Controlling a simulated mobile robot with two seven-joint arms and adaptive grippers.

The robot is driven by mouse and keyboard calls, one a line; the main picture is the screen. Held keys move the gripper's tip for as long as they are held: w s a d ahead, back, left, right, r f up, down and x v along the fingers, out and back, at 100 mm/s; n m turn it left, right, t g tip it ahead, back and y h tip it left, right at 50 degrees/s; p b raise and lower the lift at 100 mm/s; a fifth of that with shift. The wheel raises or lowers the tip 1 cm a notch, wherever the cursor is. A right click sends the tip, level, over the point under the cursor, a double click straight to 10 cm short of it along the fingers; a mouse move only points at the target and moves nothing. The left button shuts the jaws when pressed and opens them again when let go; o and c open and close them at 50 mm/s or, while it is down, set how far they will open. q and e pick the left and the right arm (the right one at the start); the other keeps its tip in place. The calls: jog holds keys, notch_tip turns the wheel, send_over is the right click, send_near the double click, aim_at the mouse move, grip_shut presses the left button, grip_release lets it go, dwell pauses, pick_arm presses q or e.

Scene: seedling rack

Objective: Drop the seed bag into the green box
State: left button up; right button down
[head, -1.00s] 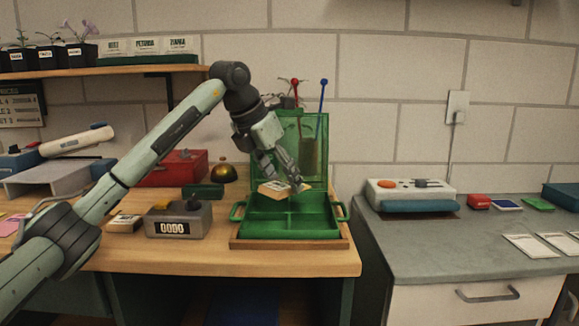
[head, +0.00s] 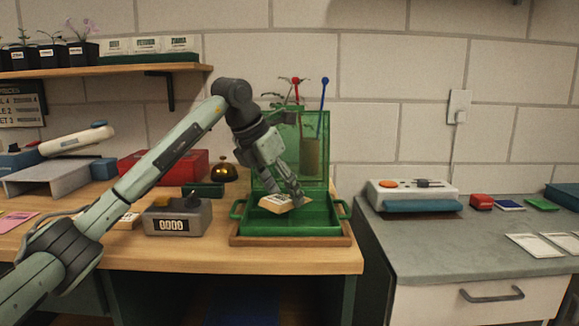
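The green box (head: 290,227) stands on a wooden tray on the wooden bench, with its lid raised at the back and a handle on each side. The pale seed bag (head: 282,203) is over the box's opening, at or a little below rim height. My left gripper (head: 296,201) reaches down from the upper left, and its fingers are at the bag's right end, shut on it. Whether the bag touches the box floor is hard to tell. My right gripper is not in view.
A grey counter box with a number display (head: 178,218) stands left of the green box. A brass bell (head: 223,171) and a red box (head: 165,167) are behind it. A red-topped and a blue-topped stick (head: 323,95) rise behind the lid. A grey counter (head: 430,245) lies right.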

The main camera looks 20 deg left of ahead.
pick_arm(q)
jog(key=o, duration=0.5)
jog(key=shift+c, duration=0.2)
jog(key=v, duration=1.2)
